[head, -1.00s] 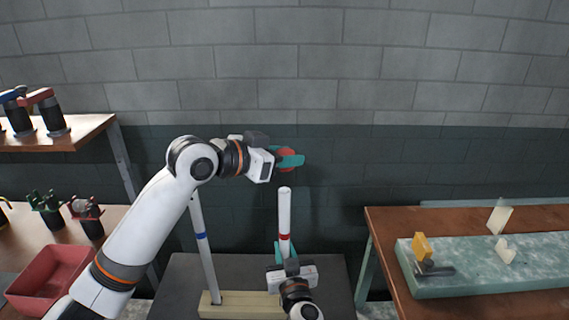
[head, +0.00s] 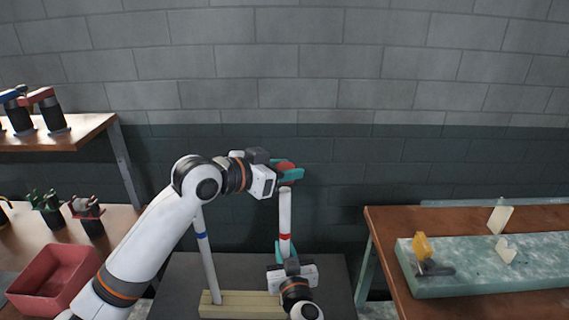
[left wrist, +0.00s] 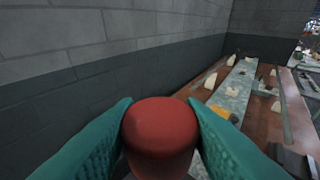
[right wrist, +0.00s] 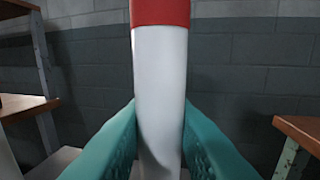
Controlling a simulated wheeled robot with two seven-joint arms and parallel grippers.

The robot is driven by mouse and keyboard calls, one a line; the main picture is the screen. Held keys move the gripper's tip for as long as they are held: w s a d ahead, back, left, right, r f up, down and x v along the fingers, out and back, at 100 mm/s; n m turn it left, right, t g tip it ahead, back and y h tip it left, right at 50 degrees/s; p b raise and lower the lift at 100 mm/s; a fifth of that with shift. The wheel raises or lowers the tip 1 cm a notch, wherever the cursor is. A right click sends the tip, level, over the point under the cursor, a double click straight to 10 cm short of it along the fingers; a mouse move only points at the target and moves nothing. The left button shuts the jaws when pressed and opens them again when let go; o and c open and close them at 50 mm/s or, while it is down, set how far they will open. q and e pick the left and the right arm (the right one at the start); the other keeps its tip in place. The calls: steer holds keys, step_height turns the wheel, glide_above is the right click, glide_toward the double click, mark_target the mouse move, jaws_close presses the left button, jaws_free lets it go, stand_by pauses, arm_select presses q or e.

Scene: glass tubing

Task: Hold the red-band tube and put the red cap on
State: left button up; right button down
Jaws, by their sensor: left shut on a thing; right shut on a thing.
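The red-band tube (head: 285,215) stands upright, white with a red band low on it. My right gripper (head: 286,254) is shut around its lower part, just below the band; the right wrist view shows both fingers pressed on the white tube (right wrist: 160,95). My left gripper (head: 290,174) is shut on the red cap (head: 286,166) at the top of the tube. In the left wrist view the cap (left wrist: 160,132) sits between the two teal fingers.
A blue-band tube (head: 206,255) stands in a wooden block (head: 240,305) to the left. A red bin (head: 55,277) and dark cups with clamps (head: 90,218) are at far left. A right-hand bench (head: 390,222) carries a mottled green slab (head: 480,281).

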mark_target(284, 190)
arm_select(q)
steer(key=shift+f, duration=2.25)
steer(key=o, duration=1.1)
steer(key=v, duration=1.2)
